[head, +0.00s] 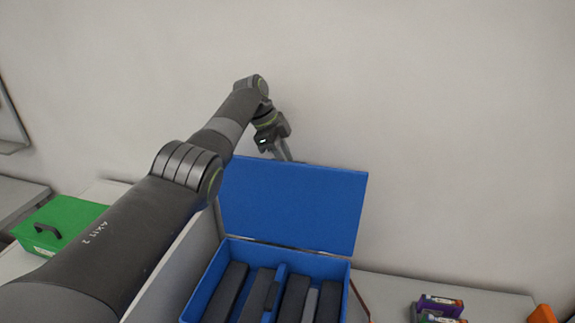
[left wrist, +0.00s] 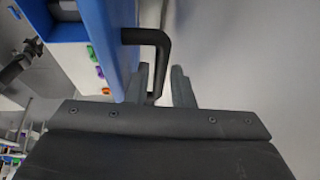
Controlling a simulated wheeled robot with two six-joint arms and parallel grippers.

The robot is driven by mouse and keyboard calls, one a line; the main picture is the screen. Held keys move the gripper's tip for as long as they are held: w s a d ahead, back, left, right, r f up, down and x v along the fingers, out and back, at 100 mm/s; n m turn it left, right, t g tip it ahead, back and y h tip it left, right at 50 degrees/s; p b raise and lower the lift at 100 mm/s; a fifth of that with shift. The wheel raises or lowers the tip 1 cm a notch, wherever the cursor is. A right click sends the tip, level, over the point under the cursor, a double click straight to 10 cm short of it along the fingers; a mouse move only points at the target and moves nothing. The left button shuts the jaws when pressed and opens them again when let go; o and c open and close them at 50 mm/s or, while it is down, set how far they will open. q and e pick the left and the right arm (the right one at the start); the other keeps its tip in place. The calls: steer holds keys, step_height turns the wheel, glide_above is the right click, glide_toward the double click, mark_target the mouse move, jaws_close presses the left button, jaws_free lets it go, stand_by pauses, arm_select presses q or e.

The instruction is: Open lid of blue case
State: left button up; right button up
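The blue case (head: 215,285) stands on the table in the head view. Its lid (head: 290,205) is swung up, standing roughly upright at the back edge. Dark slabs lie inside. My left gripper (head: 283,152) is at the lid's top edge, its fingertips partly hidden behind the lid. In the left wrist view, the left gripper's two fingers (left wrist: 162,88) are apart, with a black bent handle (left wrist: 150,37) between them. The handle joins the blue lid (left wrist: 112,30); whether a finger touches it is unclear. My right gripper is in neither view.
A green case (head: 65,222) with a black handle stands at the left. A purple-and-grey holder (head: 438,307) and an orange object (head: 543,314) are at the lower right. A wall rises behind the table. Table right of the blue case is partly clear.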

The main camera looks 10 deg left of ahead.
arm_select(q)
steer(key=p+v, duration=0.1)
steer(key=v, duration=1.4)
steer(key=shift+a+p, duration=0.2)
steer(key=shift+p, duration=0.1)
steer(key=shift+s, duration=0.15)
